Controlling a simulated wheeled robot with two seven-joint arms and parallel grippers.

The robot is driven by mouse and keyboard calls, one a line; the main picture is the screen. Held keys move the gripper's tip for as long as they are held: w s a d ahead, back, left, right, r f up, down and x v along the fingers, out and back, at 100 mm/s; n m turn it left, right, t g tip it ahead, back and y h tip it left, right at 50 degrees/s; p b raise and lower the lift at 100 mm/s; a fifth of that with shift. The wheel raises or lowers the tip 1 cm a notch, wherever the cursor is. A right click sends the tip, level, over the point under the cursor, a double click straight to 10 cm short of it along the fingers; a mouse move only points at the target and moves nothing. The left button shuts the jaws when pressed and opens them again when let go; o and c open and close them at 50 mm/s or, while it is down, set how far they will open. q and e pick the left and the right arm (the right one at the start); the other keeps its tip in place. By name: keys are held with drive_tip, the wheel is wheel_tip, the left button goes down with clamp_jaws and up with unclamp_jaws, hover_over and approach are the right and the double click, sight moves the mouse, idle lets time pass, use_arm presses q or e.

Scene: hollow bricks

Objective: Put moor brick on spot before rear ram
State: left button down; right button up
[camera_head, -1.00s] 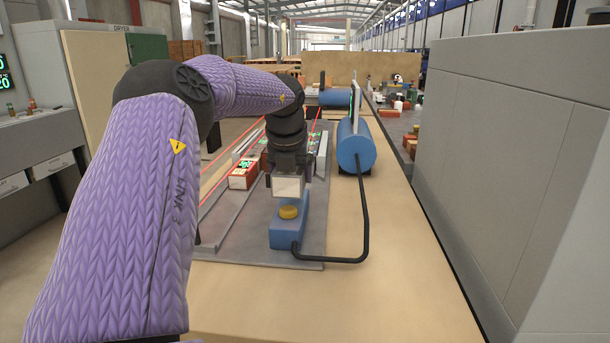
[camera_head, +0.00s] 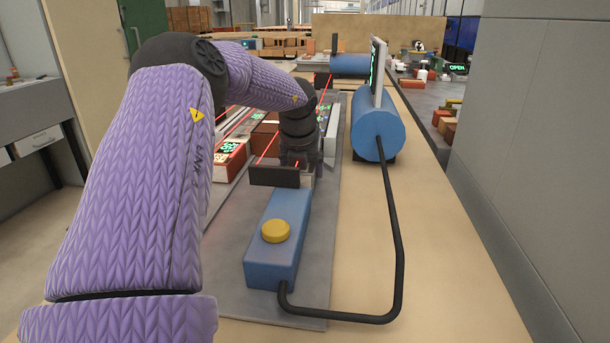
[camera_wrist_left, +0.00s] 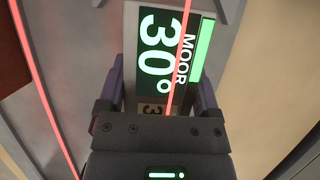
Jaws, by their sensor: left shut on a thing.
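The moor brick (camera_wrist_left: 146,55) shows in the left wrist view, with a dark label reading MOOR and 30° and a green bar. My left gripper (camera_wrist_left: 160,98) is shut on it, a finger along each side. In the head view this gripper (camera_head: 298,163) is low over the grey plate, just beyond a dark upright plate (camera_head: 275,177); the brick is mostly hidden there. A blue ram-like box (camera_head: 278,248) with a yellow cap lies on the near side of that dark plate. I cannot tell whether the brick touches the surface below. My right gripper is not in view.
Red bricks with lit labels (camera_head: 230,155) lie left of my gripper. Red light lines cross there and in the wrist view. A blue tank (camera_head: 377,128) stands to the right, with a black hose (camera_head: 396,235) curving to the blue box. Bare bench (camera_head: 455,260) lies right of the hose.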

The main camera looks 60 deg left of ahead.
use_arm(q)
drive_tip(key=shift+f, duration=0.15)
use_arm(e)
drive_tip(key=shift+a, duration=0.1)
use_arm(q)
drive_tip(key=shift+f, duration=0.1)
drive_tip(key=shift+c, duration=0.2)
unclamp_jaws()
drive_tip(key=shift+o, duration=0.2)
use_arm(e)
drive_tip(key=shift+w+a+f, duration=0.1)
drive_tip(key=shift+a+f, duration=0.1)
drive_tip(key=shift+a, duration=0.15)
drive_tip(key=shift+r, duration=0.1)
use_arm(q)
drive_tip(key=p+v, duration=0.4)
drive_tip(key=v, duration=0.7)
drive_tip(key=shift+d+r+p, duration=0.1)
drive_tip(key=shift+r+p, duration=0.2)
drive_tip(key=shift+p, duration=0.05)
drive_tip(key=shift+s+d+r, duration=0.15)
drive_tip(key=shift+r, duration=0.15)
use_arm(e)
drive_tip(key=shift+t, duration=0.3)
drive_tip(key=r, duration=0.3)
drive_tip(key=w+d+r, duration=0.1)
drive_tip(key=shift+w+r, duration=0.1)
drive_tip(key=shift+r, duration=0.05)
